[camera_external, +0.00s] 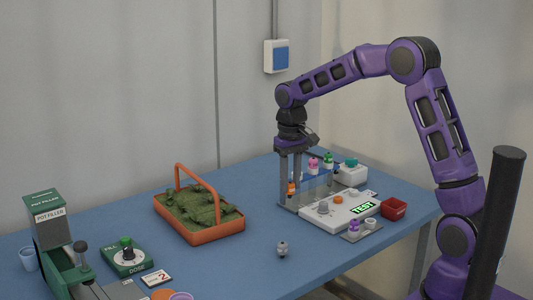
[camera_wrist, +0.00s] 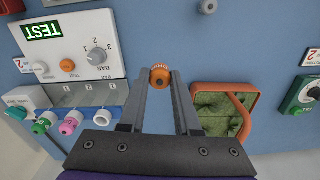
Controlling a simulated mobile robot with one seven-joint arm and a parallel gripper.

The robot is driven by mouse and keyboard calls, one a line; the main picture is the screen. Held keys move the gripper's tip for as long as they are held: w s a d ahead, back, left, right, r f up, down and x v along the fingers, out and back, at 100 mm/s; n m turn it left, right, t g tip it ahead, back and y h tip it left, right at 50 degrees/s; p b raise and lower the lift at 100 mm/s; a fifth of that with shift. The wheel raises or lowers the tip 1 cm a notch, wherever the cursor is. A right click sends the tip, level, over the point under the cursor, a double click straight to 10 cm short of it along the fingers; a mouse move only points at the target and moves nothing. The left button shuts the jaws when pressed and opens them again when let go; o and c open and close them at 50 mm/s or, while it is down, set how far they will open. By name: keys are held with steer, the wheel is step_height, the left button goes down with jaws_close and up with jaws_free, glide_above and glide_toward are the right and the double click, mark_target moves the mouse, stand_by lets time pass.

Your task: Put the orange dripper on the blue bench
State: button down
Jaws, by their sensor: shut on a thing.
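The orange dripper (camera_external: 291,188) is held between the fingertips of my gripper (camera_external: 291,178), beside the left end of the dripper rack. In the wrist view the orange dripper (camera_wrist: 160,78) sits at the tips of my gripper (camera_wrist: 160,84), with bench surface behind it. The blue bench (camera_external: 265,190) runs under everything; it also fills the wrist view's background (camera_wrist: 155,35). The dripper looks raised above the bench, but the exact gap is hard to tell.
A grey dripper (camera_external: 282,248) stands alone in front. An orange basket (camera_external: 218,235) of moss is left. A red box (camera_external: 394,208) is near the right end. Bare bench lies between basket and rack.

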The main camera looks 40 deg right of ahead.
steer(key=f, duration=0.2)
steer(key=s+f, duration=0.1)
steer(key=f, duration=0.1)
steer(key=a+f+b, duration=0.1)
steer(key=f, duration=0.2)
steer(key=shift+s, duration=0.25)
steer(key=shift+d+f+b, duration=0.1)
steer(key=shift+f+b, duration=0.25)
steer(key=shift+f, duration=1.6)
steer(key=shift+f, duration=0.1)
steer(key=shift+f, duration=0.15)
steer(key=c, duration=0.6)
jaws_free()
step_height(320, 180, up, 12)
steer(key=shift+r+p, duration=0.25)
steer(key=shift+p, duration=0.65)
